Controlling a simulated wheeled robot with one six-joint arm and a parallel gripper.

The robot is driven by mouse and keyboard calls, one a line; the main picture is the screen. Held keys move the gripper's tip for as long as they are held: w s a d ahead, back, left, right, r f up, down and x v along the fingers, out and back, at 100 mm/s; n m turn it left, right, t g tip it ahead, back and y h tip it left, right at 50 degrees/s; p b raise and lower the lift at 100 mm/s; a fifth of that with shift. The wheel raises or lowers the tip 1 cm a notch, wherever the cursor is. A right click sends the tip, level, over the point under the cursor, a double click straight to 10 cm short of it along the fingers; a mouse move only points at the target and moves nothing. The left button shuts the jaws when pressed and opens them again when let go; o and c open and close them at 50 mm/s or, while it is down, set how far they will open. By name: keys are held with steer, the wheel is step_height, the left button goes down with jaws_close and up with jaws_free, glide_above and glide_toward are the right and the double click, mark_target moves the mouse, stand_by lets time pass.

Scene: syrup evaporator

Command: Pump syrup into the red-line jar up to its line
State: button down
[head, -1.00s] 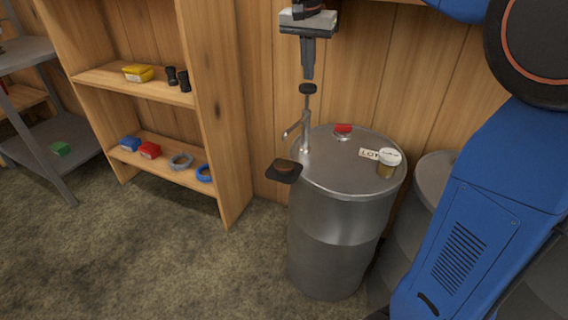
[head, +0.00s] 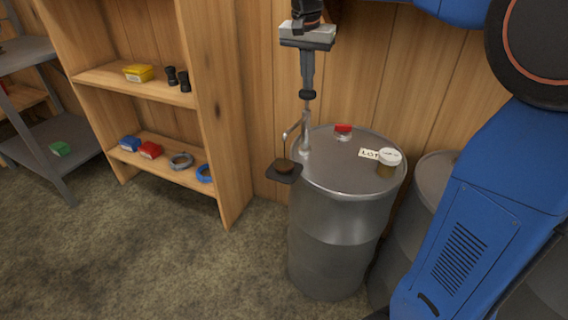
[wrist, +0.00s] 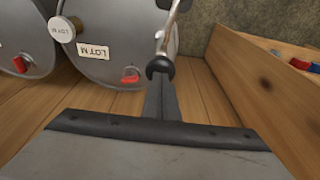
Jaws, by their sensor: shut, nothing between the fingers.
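The metal drum (head: 345,185) stands by the wall with a hand pump on its top. The pump's black knob (head: 307,95) tops a thin rod, with the pump spout (head: 292,129) reaching out to the left. Below the spout, a small dark tray (head: 286,176) holds a brown-filled vessel (head: 284,165); no red line or exact level can be made out. My gripper (head: 307,86) is shut and empty, pointing down on the knob and seemingly touching it. In the wrist view the knob (wrist: 160,66) sits at the tips of my gripper (wrist: 160,82).
On the drum lid are a red cap (head: 343,128), a white lot label (head: 369,153) and a white-lidded amber jar (head: 387,164). A second drum (head: 433,178) stands at right. A wooden shelf (head: 217,110) is on the left. Floor in front is clear.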

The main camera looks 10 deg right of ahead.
steer(key=shift+r, duration=0.1)
stand_by(0.3)
steer(key=shift+r, duration=1.4)
step_height(320, 180, up, 6)
stand_by(0.3)
